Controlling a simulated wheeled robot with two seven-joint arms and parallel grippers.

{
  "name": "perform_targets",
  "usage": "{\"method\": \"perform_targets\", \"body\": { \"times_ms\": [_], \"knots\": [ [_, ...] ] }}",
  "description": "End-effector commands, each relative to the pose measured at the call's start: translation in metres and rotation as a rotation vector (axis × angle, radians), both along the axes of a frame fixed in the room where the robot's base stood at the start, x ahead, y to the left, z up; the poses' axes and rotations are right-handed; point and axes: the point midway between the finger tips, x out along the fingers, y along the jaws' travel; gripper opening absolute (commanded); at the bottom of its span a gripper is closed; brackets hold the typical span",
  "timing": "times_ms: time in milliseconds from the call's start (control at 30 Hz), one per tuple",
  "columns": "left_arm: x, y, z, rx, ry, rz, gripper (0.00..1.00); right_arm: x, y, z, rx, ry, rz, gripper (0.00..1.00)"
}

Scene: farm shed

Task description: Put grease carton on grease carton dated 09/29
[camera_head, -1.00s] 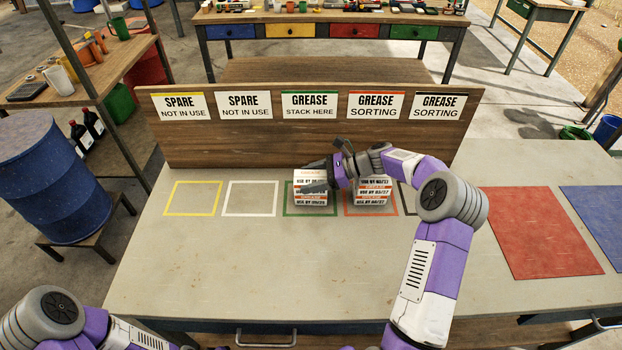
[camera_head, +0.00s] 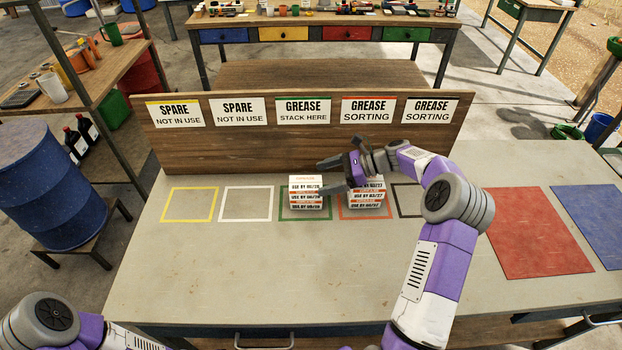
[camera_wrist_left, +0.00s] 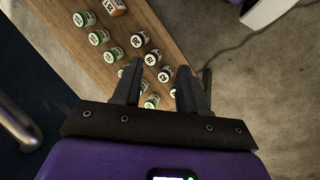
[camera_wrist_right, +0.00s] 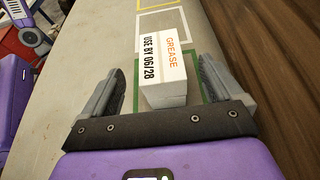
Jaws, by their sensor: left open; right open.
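A stack of white-and-orange grease cartons (camera_head: 306,192) stands on the green outline in front of the "GREASE STACK HERE" sign. Its top carton (camera_wrist_right: 163,68) reads "USE BY 06/28" in the right wrist view. Dates on the lower cartons are too small to read surely. My right gripper (camera_head: 322,178) is open and empty just right of the stack's top, its fingers pointing left toward it. A second grease stack (camera_head: 366,198) stands on the orange outline, partly behind my right gripper. My left gripper (camera_wrist_left: 155,75) is open and empty, away from the cartons.
A wooden sign board (camera_head: 300,148) stands behind the marked squares. The yellow (camera_head: 190,188) and white (camera_head: 247,188) outlines are empty. A red mat (camera_head: 535,232) and a blue mat (camera_head: 597,215) lie at the right. The table's front is clear. Small labelled containers (camera_wrist_left: 138,40) sit below my left gripper.

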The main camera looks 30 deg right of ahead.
Motion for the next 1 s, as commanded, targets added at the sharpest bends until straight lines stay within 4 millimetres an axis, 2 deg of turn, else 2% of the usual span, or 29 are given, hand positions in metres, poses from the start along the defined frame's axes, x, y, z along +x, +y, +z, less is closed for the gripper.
{"method": "perform_targets", "body": {
  "times_ms": [100, 333, 1000],
  "knots": [
    [0.0, 0.0, 0.008, 0.0, 0.0, 0.0, 0.43, -0.01, -0.022, 0.011, -0.002, 0.0, -0.003, 0.93],
    [0.0, 0.0, 0.013, 0.0, 0.0, 0.0, 0.43, -0.021, -0.043, 0.02, 0.0, 0.0, 0.0, 0.93],
    [0.0, 0.0, 0.013, 0.0, 0.0, 0.0, 0.43, -0.022, -0.046, 0.021, 0.0, 0.0, 0.0, 0.93]
  ]
}}
